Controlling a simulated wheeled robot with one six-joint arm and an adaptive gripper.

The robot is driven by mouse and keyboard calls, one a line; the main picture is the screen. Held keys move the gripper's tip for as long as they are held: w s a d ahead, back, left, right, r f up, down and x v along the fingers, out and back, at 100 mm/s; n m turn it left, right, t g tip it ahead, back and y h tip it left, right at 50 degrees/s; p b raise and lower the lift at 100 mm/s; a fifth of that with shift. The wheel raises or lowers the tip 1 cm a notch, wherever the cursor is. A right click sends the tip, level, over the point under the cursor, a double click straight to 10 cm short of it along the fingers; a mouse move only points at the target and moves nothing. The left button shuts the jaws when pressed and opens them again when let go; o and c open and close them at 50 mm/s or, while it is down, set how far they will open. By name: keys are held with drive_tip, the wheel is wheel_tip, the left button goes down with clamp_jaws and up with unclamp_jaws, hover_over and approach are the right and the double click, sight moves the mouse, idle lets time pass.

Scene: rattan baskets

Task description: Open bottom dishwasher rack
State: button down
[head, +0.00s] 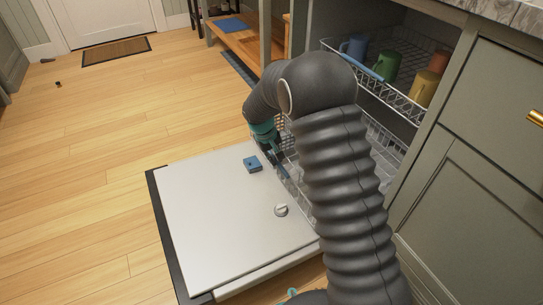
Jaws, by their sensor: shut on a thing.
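The dishwasher door (215,225) lies folded down flat, its white inner face up. The bottom rack (375,138) is a white wire basket low in the dishwasher. Its front part shows over the inner edge of the door, and my dark arm hides much of it. My gripper (272,158), with teal and dark parts, reaches down at the rack's front left and is shut on its wire edge. The fingertips are small and partly hidden among the wires.
The top rack (400,100) is partly out above and holds a blue mug (354,46), a green mug (386,65) and a yellow mug (423,88). A blue block (253,163) and a round cap (281,210) are on the door.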

drive_tip(key=shift+a, duration=0.45)
drive_tip(key=c, duration=1.2)
unclamp_jaws()
drive_tip(key=shift+s, duration=0.1)
drive_tip(key=v, duration=1.2)
